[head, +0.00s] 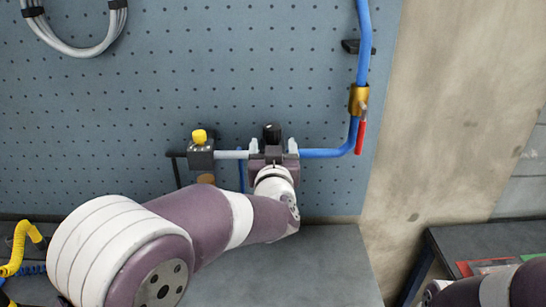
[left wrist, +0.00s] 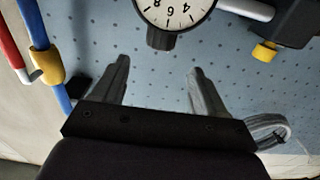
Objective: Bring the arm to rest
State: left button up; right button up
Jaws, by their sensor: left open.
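My left arm reaches in from the lower left to the pegboard. My left gripper (head: 273,148) is in front of the pipe run on the board, its two silver fingers apart. In the left wrist view the left gripper (left wrist: 160,78) is open with nothing between its fingers. A round white dial gauge (left wrist: 175,12) shows upside down beyond the fingertips, apart from them. In the head view the gripper hides most of the gauge's place. Part of my right arm shows at the lower right; its gripper is out of view.
A brass valve (head: 358,99) with a red lever (head: 361,137) sits on the blue pipe (head: 363,45). A black block with a yellow knob (head: 199,136) is left of my gripper. The grey bench (head: 335,265) is clear below.

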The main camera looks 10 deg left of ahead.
pick_arm(q)
jog(key=shift+s, duration=0.25)
jog(key=s+d+f+m+g+h, duration=0.2)
jog(key=s+f+g+h, duration=0.15)
jog(key=f, duration=0.45)
jog(key=s+d+f+m+g+h, duration=0.1)
jog(key=s+d+f+g+h, duration=0.15)
jog(key=s+f+g, duration=0.4)
jog(key=s+a+f+g+y, duration=0.1)
jog(key=s+a+f+g, duration=0.2)
jog(key=s+a+f, duration=0.2)
jog(key=s+a+f+g+y, duration=0.1)
jog(key=s+a+f+g, duration=0.2)
jog(key=s, duration=0.8)
jog(key=a+f, duration=0.2)
jog(key=a, duration=0.1)
jog(key=shift+s+a+n+y, duration=0.15)
jog(key=shift+a+n+y, duration=0.05)
jog(key=shift+n+y, duration=0.1)
